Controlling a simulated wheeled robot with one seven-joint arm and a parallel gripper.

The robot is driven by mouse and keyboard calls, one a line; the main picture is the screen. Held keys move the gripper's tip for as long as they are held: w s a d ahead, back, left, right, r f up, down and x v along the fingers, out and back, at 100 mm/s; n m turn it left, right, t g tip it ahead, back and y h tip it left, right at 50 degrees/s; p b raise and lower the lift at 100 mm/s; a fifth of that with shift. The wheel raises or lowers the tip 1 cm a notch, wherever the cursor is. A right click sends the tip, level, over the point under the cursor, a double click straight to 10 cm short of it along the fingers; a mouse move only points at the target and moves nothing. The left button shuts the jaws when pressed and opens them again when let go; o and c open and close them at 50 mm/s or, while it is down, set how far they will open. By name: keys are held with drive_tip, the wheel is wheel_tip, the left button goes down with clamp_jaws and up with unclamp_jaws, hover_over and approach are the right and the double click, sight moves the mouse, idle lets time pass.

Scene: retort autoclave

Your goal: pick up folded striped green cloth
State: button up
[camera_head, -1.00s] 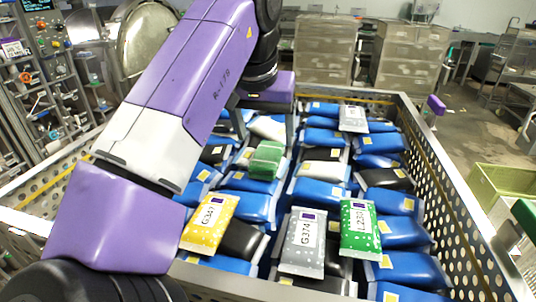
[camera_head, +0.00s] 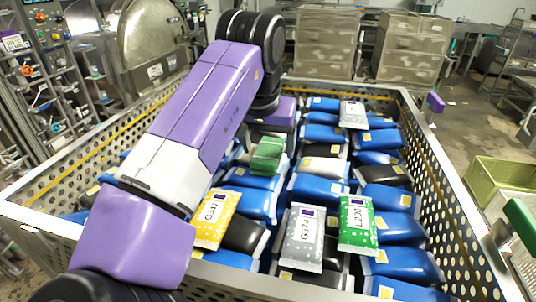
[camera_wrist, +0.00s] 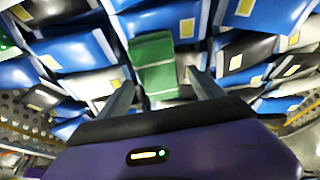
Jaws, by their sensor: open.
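The folded striped green cloth (camera_head: 267,155) lies on top of the blue, black and white pouches inside the large metal basket. In the wrist view the cloth (camera_wrist: 154,66) shows green with pale stripes, just beyond and between my two fingertips. My gripper (camera_wrist: 161,85) is open, with one finger on each side of the cloth's near end. In the head view my gripper (camera_head: 271,139) comes down from above at the cloth's back side. I cannot tell whether the fingers touch the cloth.
The perforated metal basket (camera_head: 447,190) is filled with pouches. A yellow pouch (camera_head: 214,217), a grey pouch (camera_head: 305,238) and a green pouch (camera_head: 357,225) lie on top near the front. A light green crate (camera_head: 497,186) stands outside at right.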

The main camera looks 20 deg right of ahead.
sight(268, 149)
drive_tip(key=shift+f, duration=0.15)
drive_tip(key=c, duration=1.4)
drive_tip(key=shift+r, duration=0.2)
drive_tip(key=shift+c, duration=0.2)
wheel_tip(268, 149, up, 20)
drive_tip(key=b, duration=0.2)
drive_tip(key=shift+b, duration=0.4)
drive_tip(key=o, duration=0.6)
drive_tip(key=shift+c, duration=0.2)
drive_tip(key=c, duration=0.4)
